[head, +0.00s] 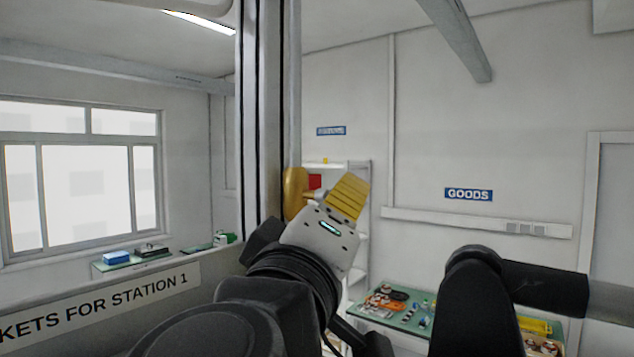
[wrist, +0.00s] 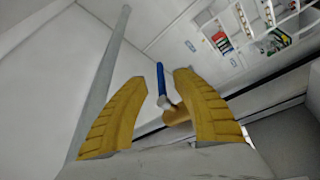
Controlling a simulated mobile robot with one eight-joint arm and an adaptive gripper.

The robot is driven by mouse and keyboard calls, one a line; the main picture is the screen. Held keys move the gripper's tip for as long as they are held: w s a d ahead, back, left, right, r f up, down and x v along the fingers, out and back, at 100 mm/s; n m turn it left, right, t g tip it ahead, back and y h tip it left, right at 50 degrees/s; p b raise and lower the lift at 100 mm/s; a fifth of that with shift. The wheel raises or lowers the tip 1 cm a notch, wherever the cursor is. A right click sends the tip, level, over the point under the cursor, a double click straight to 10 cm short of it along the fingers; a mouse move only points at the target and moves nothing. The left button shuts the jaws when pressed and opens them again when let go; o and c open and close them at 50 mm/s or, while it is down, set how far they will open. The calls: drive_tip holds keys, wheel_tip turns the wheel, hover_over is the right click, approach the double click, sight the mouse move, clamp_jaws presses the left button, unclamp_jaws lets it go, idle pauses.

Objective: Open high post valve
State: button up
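In the wrist view, a blue valve lever (wrist: 161,78) sits between the two yellow fingers of my gripper (wrist: 159,79), with a gap on each side. The lever joins a silver stem and a brass-coloured valve body (wrist: 178,115) beside the right finger. My gripper is open; the fingers do not appear to press on the lever. In the head view, my gripper (head: 348,192) is raised beside the tall grey post (head: 266,120). A rounded golden part (head: 294,192), likely the valve body, shows against the post. The blue lever is hidden there.
A green-topped table (head: 405,322) with loose parts stands low at right. A white shelf (head: 362,215) stands behind my gripper, and a small bench with a blue box (head: 117,257) is at left. The wall beneath the GOODS sign (head: 468,194) is mostly clear.

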drive_tip(key=p+x, duration=0.1)
drive_tip(key=x, duration=0.4)
drive_tip(key=shift+w+r, duration=0.1)
drive_tip(key=shift+w+d, duration=0.2)
drive_tip(key=shift+w, duration=0.1)
clamp_jaws()
drive_tip(key=shift+a, duration=0.1)
